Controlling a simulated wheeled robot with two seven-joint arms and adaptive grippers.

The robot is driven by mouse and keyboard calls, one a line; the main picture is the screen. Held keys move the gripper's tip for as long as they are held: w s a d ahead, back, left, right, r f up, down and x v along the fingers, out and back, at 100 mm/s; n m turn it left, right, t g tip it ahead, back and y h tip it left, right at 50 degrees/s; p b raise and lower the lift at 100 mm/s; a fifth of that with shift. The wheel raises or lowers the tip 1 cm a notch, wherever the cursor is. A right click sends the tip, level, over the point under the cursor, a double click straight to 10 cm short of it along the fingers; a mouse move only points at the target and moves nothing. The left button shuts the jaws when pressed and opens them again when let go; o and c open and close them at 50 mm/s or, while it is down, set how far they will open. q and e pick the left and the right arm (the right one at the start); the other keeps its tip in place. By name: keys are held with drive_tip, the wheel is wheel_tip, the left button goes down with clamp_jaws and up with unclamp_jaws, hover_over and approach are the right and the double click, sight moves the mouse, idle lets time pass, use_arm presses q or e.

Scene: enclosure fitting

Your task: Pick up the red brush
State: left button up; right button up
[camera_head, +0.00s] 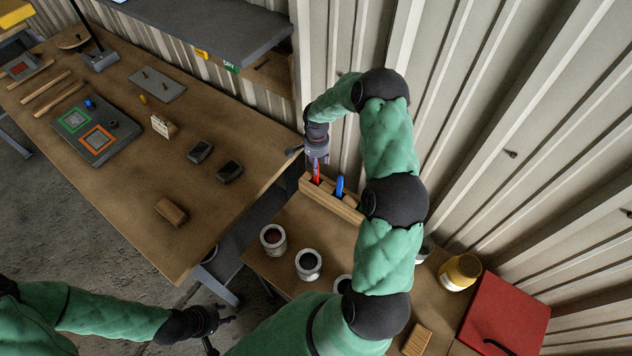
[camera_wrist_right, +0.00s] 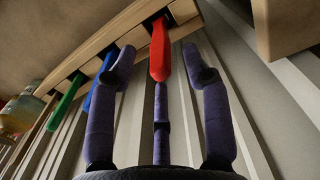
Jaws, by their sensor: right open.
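The red brush (camera_head: 316,171) stands handle-up in a slot of the wooden rack (camera_head: 345,208) against the wall. Its red handle (camera_wrist_right: 160,48) shows in the right wrist view, with its lower part hidden inside the rack. My right gripper (camera_head: 317,158) is at the handle's upper end. In the wrist view my right gripper (camera_wrist_right: 161,72) is open, with fingers on both sides of the handle and visible gaps to it. My left gripper (camera_head: 220,330) is open and empty at the bottom left, far from the brush.
A blue brush (camera_head: 339,187) stands beside the red one, and a green one (camera_wrist_right: 66,100) farther along the rack. Open cans (camera_head: 308,263), a yellow jar (camera_head: 459,271) and a red panel (camera_head: 505,315) occupy the small table. A workbench (camera_head: 140,215) with parts lies left. The corrugated wall is close behind.

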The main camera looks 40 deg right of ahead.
hover_over(316, 178)
drive_tip(key=f, duration=0.4)
drive_tip(key=shift+w+d+f, duration=0.15)
drive_tip(key=shift+w+d, duration=0.1)
drive_tip(key=shift+w, duration=0.1)
clamp_jaws()
